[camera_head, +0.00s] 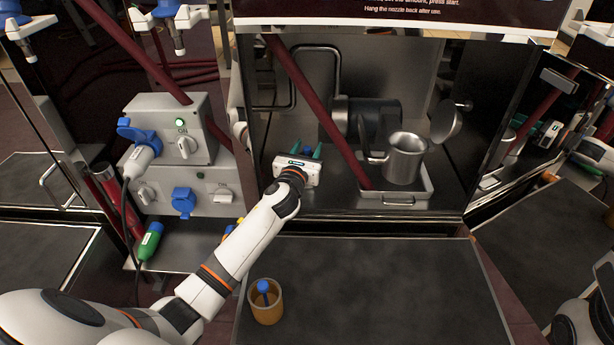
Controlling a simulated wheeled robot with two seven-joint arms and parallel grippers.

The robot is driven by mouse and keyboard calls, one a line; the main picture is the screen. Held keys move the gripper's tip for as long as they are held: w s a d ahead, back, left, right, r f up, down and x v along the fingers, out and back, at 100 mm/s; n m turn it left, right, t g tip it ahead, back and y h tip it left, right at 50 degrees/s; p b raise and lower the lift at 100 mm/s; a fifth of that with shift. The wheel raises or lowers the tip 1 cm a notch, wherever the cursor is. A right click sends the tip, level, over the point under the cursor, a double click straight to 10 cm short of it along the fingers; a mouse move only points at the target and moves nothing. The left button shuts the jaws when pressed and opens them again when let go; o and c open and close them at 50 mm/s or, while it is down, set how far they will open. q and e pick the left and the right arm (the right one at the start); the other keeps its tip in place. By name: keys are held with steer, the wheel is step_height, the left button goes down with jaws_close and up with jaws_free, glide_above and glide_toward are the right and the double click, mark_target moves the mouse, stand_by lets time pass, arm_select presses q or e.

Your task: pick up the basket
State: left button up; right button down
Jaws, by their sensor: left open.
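I see no thing that I can clearly tell is the basket. A silver metal pot (404,160) stands in the recess at the right, with a round metal lid (446,121) up beside it. The inside of the pot is mostly hidden. My left gripper (300,150) reaches into the recess, left of the pot and apart from it. Its teal fingers are spread, with nothing held between them. My right gripper is not in view; a part of my right arm shows at the lower right edge.
A shallow metal tray (398,198) lies under the pot. A dark red pipe (318,97) slants across the recess. A grey control box (168,125) with plugs stands at the left. An orange cup (266,314) stands on the dark front counter (390,290), which is otherwise clear.

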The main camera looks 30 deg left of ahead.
arm_select(q)
steer(key=shift+w+a, duration=0.1)
steer(key=shift+w, duration=0.65)
steer(key=shift+c, duration=0.3)
steer(key=c, duration=0.7)
steer(key=shift+c, duration=0.2)
steer(key=shift+r, duration=0.2)
